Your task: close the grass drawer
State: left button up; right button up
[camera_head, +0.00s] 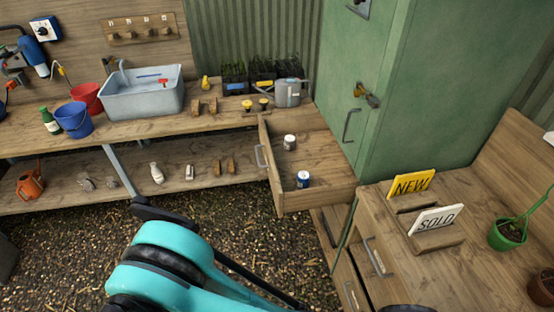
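A wooden drawer (325,187) stands pulled out below the bench top, to the left of the green cabinet. Its metal handle (261,158) is on the front panel, which faces left. Inside are a white-lidded tin (290,142) and a blue-and-white tin (303,179). I see no readable label showing that this is the grass drawer. Neither of my grippers is in view. A teal link of my arm fills the lower middle of the head view, and nothing of mine visibly touches the drawer.
The right-hand bench (490,275) bears NEW (411,184) and SOLD (436,220) signs and a green pot (507,234). The left workbench (150,128) holds a sink (142,100) and buckets. Gravel floor (65,245) is clear left of the drawer.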

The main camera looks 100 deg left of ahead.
aim_at(334, 181)
jog(key=k+u, duration=0.15)
jog(key=u, duration=0.25)
jog(key=k+u, duration=0.15)
jog(key=u, duration=0.25)
jog(key=k+u, duration=0.15)
jog(key=u, duration=2.3)
jog(key=i+j+z, duration=0.1)
jog(key=i+j, duration=0.15)
jog(key=i, duration=0.1)
